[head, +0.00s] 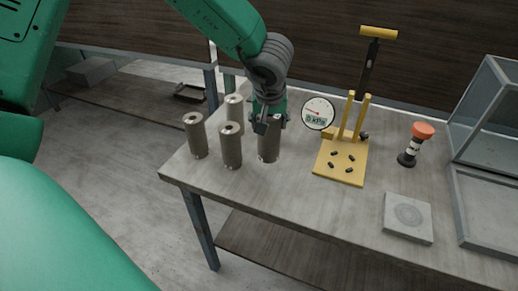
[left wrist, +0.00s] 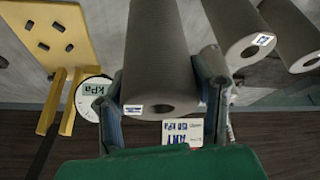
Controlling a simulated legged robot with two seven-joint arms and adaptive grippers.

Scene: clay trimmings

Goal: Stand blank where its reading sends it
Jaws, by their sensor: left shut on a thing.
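My left gripper (head: 269,121) is shut on a grey cylindrical blank (head: 268,150) near the table's back left. In the left wrist view the held blank (left wrist: 153,55) lies between the fingers, with a small label and a dark hole on its end face. I cannot tell whether its base touches the table. Several similar blanks stand upright to its left, including a front one (head: 231,149), a far left one (head: 196,138) and a back one (head: 234,110). A round gauge (head: 317,112) reads 0 kPa beside a yellow stand (head: 341,166). My right gripper is out of view.
The front middle of the table (head: 270,193) is bare. A printed white card (left wrist: 182,131) shows beyond the held blank.

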